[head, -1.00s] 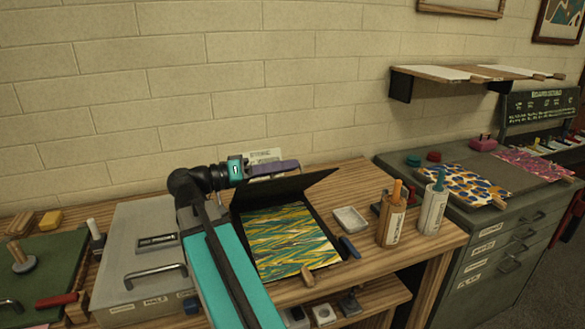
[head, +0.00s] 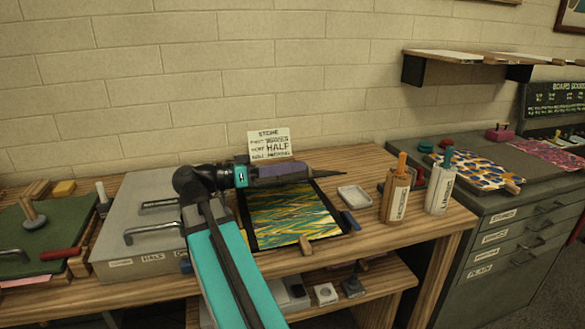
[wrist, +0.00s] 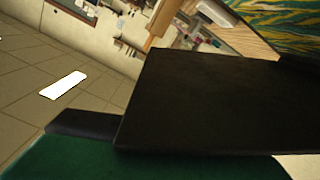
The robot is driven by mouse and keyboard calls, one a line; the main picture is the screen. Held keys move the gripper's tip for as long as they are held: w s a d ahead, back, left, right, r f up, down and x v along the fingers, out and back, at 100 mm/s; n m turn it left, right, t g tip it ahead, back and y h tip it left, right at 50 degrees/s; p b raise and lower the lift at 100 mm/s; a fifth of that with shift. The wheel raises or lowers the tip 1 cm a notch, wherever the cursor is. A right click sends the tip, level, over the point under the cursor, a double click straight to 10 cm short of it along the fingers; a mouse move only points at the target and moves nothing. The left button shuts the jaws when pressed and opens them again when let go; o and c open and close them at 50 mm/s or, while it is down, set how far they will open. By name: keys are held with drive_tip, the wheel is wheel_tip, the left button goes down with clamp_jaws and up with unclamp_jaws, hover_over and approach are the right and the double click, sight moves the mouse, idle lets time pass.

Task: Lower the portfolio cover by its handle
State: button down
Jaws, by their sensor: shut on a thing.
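The portfolio lies on the wooden bench with a yellow, green and white marbled sheet (head: 292,214) in it. Its black cover (head: 328,176) is raised over the back part and shows almost edge-on, as a thin dark sliver, in the head view. In the wrist view the cover (wrist: 205,100) is a broad dark panel across the middle, with a bit of the marbled sheet at the top right. My gripper (head: 292,170) is at the cover's left side, shut on its handle. The handle itself is hidden by the jaws.
A grey case (head: 145,215) with metal handles stands left of my arm. A printed card (head: 269,142) stands behind the portfolio.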

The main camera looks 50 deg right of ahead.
sight(263, 183)
drive_tip(key=c, duration=1.8)
unclamp_jaws()
drive_tip(key=shift+d, duration=0.1)
drive_tip(key=shift+v, duration=3.75)
